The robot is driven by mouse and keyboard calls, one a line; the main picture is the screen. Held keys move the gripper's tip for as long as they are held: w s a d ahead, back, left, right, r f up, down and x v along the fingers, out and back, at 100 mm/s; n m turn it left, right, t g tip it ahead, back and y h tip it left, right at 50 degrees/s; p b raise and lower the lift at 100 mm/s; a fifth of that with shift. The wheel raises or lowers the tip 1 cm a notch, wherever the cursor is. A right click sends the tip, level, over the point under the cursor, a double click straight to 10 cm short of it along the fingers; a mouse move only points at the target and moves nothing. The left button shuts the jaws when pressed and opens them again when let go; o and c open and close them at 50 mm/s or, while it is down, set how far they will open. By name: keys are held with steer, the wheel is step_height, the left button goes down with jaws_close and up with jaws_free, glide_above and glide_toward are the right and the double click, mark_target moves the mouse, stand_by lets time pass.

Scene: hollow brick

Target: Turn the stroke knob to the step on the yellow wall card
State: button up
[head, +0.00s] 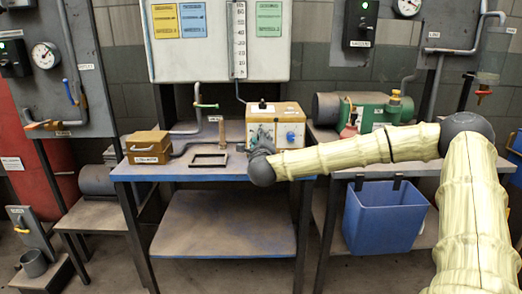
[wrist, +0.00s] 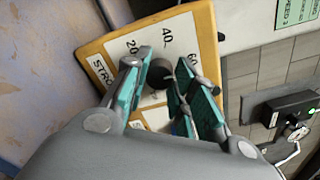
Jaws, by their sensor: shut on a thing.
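The dark stroke knob (wrist: 157,77) sits on the white face of an orange-yellow box, between my gripper's teal-padded fingers. My gripper (wrist: 162,68) is shut on the knob. The face carries the marks 20, 40 and 60 and a partly hidden label beginning "STRO"; I cannot tell the knob's pointer direction. In the head view the box (head: 290,113) stands on the blue-edged table, with my gripper (head: 262,147) at its front left. The yellow wall card (head: 165,21) hangs on the white panel at upper left; its writing is too small to read.
A blue card (head: 193,20) and a green card (head: 268,19) hang on the same panel. A blue knob (head: 290,137) is on the box's right. A wooden box (head: 148,147) and a dark frame (head: 208,160) lie left on the table. A blue bin (head: 383,215) hangs at right.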

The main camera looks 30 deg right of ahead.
steer(key=m+b, duration=0.4)
steer(key=b, duration=0.1)
steer(key=m+b, duration=0.3)
steer(key=shift+f, duration=0.35)
steer(key=m+b, duration=0.3)
steer(key=b, duration=0.1)
steer(key=shift+d+r+m, duration=0.1)
steer(key=shift+r+m, duration=0.15)
steer(key=shift+m, duration=0.05)
steer(key=shift+r, duration=0.1)
steer(key=o, duration=1.1)
steer(key=shift+c, duration=0.2)
steer(key=shift+s, duration=0.1)
steer(key=v, duration=1.2)
